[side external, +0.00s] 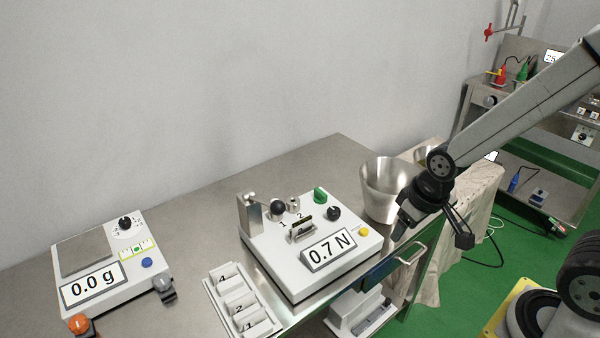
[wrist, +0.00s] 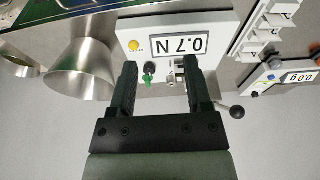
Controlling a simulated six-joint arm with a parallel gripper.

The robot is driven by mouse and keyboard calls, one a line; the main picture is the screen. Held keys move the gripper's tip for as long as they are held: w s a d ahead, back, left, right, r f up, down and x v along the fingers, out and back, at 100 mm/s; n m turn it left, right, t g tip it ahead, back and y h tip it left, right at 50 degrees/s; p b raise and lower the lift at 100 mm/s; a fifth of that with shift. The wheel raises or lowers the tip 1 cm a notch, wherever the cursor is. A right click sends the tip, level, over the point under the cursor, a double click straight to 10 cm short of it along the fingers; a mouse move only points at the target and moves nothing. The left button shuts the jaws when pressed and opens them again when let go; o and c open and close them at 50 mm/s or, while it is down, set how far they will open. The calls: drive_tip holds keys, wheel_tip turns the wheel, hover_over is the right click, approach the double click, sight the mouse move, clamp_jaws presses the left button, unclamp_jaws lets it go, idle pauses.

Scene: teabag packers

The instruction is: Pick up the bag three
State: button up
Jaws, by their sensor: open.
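A white tray (side external: 240,300) with compartments marked 4, 2 and 1 lies at the table's front edge in the side view. Its edge also shows at the upper right of the wrist view (wrist: 262,30). I cannot make out a bag marked three in either view; the number 3 is not legible on the tray. My gripper (side external: 402,224) is beside the metal bucket, right of the force tester and well away from the tray. In the wrist view my gripper (wrist: 160,72) has its two fingers apart, with nothing held between them.
The force tester (side external: 290,270) reads 0.7 N and carries knobs and clamps between my gripper and the tray. A metal bucket (side external: 385,192) stands close by my gripper. A scale (side external: 105,265) reading 0.0 g is at the left. The table behind is clear.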

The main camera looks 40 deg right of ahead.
drive_tip(key=m+g+y, duration=0.3)
drive_tip(key=m+y, duration=0.9)
drive_tip(key=m, duration=0.5)
approach(306, 217)
drive_tip(key=a, duration=0.1)
drive_tip(key=s+a+f, duration=0.1)
drive_tip(key=a+f, duration=0.1)
drive_tip(key=a, duration=0.1)
drive_tip(key=shift+s, duration=0.4)
drive_tip(key=shift+w+d+f+m+t+y, duration=0.15)
drive_tip(key=shift+w+m+t+y, duration=0.15)
drive_tip(key=shift+m+y, duration=0.1)
drive_tip(key=shift+w+d+f+m+t+y, duration=0.2)
drive_tip(key=shift+w+m+t+y, duration=0.1)
drive_tip(key=shift+m+y, duration=0.1)
drive_tip(key=shift+a, duration=0.1)
drive_tip(key=shift+x, duration=1.25)
drive_tip(key=shift+f, duration=0.1)
